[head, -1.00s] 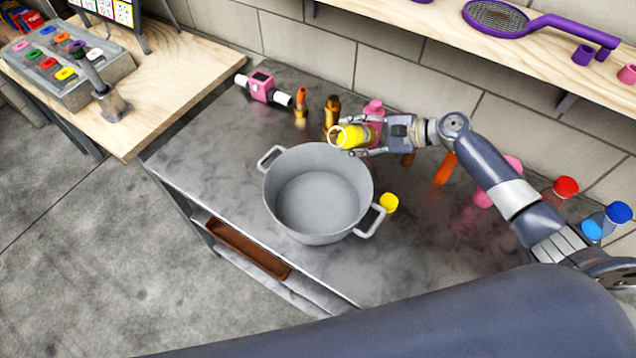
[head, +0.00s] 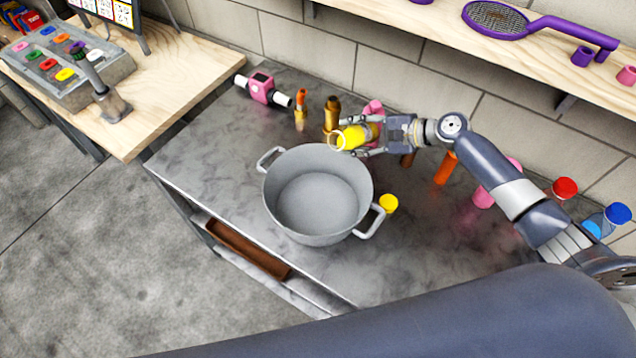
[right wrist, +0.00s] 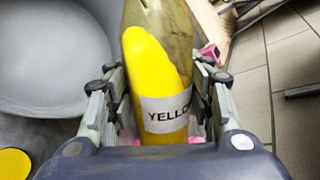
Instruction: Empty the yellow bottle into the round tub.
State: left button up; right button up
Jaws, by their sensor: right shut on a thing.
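The yellow bottle (head: 357,136) is held tilted nearly on its side, its mouth end pointing left over the far right rim of the round tub. My right gripper (head: 371,136) is shut on it. In the right wrist view the bottle (right wrist: 158,70) lies between the fingers (right wrist: 158,100), with a label reading "YELLO" and yellow contents inside clear walls. The round tub (head: 283,205) is a grey pot with two handles; its inside looks empty in the head view. It also shows at the left of the right wrist view (right wrist: 50,60). My left gripper is not in view.
A yellow cap (head: 389,204) lies by the tub's right handle. An orange-topped bottle (head: 300,112), a brown bottle (head: 332,112) and a pink device (head: 262,88) stand behind. Red-capped (head: 565,188) and blue-capped bottles are at right. The counter's left front is clear.

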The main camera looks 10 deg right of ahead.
jog(key=shift+s+r, duration=0.1)
jog(key=shift+r, duration=0.05)
jog(key=shift+w+d+n+h, duration=0.1)
jog(key=shift+w+n+h, duration=0.1)
jog(key=shift+n+h, duration=0.1)
jog(key=shift+s+t+p, duration=0.15)
jog(key=shift+t+p, duration=0.15)
jog(key=shift+p, duration=0.05)
jog(key=shift+w+d, duration=0.1)
jog(key=shift+w, duration=0.1)
jog(key=shift+s+r+n+h+p, duration=0.1)
jog(key=shift+s+n+h+p, duration=0.05)
jog(key=shift+n+h+p, duration=0.15)
